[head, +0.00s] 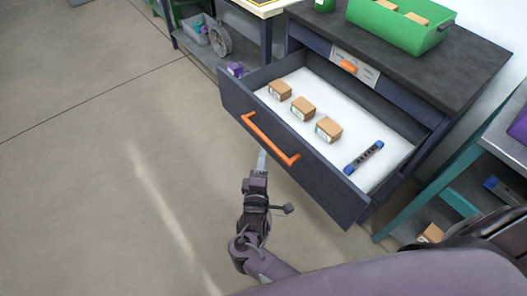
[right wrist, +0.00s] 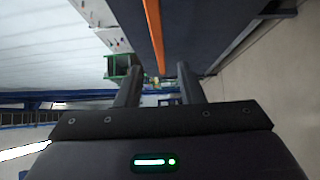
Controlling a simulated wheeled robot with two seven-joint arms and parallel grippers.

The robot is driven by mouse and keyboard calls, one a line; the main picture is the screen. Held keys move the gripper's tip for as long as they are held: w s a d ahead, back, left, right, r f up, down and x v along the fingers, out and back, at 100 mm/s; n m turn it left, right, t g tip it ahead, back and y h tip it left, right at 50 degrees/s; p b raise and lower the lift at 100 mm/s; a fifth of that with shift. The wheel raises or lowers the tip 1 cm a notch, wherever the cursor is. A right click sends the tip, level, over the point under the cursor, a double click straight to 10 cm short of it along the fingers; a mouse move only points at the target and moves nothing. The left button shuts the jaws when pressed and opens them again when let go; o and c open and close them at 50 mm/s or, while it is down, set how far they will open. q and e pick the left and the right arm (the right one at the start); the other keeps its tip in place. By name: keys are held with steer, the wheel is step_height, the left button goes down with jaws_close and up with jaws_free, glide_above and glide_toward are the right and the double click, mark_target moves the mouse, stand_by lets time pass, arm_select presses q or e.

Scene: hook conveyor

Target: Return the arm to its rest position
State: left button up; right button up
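My right gripper (head: 262,158) is just in front of the open drawer (head: 340,192), beside its orange handle (head: 270,140). In the right wrist view the two fingers (right wrist: 160,76) are apart with nothing between them. The handle (right wrist: 154,30) runs past beyond the fingertips, and I see no grip on it. From the head view I cannot tell the exact gap between fingertips and handle. My left gripper is not in view.
The drawer holds several small brown boxes (head: 303,108) and a blue-ended dark object (head: 364,157). A green bin (head: 400,28) stands on the cabinet top (head: 460,70). A teal-framed table (head: 440,185) is at the right. Open floor (head: 90,180) lies to the left.

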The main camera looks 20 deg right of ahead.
steer(key=shift+s+a, duration=0.25)
steer(key=shift+s, duration=0.25)
steer(key=s+d+f+m+g+y+p, duration=0.15)
steer(key=s+f, duration=0.25)
steer(key=f, duration=0.4)
steer(key=s+d+f+m+g+y+b, duration=0.1)
steer(key=s+f+g+y, duration=0.2)
steer(key=f, duration=0.5)
steer(key=s+d+f+m+g+y+p, duration=0.15)
steer(key=s+f, duration=0.25)
steer(key=f, duration=0.4)
steer(key=s+d+f+m+g, duration=0.1)
steer(key=s+f+m+g, duration=0.1)
steer(key=s, duration=0.7)
steer(key=s+d+f+m+g+y, duration=0.1)
steer(key=s+f+g, duration=0.3)
steer(key=s, duration=0.5)
steer(key=s+d+f+m+g, duration=0.3)
steer(key=s+f, duration=0.4)
steer(key=s, duration=0.3)
steer(key=shift+m+y+p, duration=0.3)
steer(key=shift+p, duration=0.05)
